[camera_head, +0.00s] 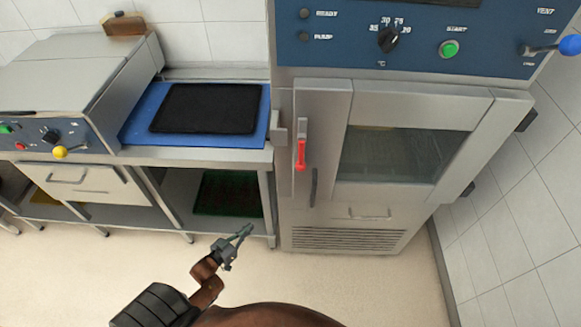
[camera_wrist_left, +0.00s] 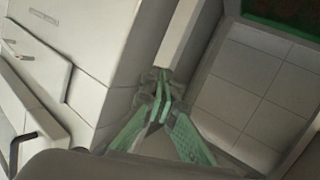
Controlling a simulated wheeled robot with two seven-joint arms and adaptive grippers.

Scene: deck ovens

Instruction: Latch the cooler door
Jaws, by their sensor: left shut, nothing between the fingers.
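The cooler door (camera_head: 322,135) is on the steel cabinet at right, with a dark glass window (camera_head: 390,153). It looks closed or nearly closed; I cannot tell whether it sits flush. A red latch lever (camera_head: 301,153) hangs downward at its left edge, beside a dark vertical handle (camera_head: 313,187). My left gripper (camera_head: 245,231) is low in front of the counter, left of the cooler and apart from the door and lever. In the left wrist view its green fingers (camera_wrist_left: 164,110) are together and empty. My right gripper is not in view.
A blue control panel (camera_head: 450,40) with knobs is above the door. At left, a steel counter holds a blue board with a black mat (camera_head: 208,108) and a machine (camera_head: 80,70). A tiled wall (camera_head: 530,200) bounds the right. The floor in front (camera_head: 350,280) is clear.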

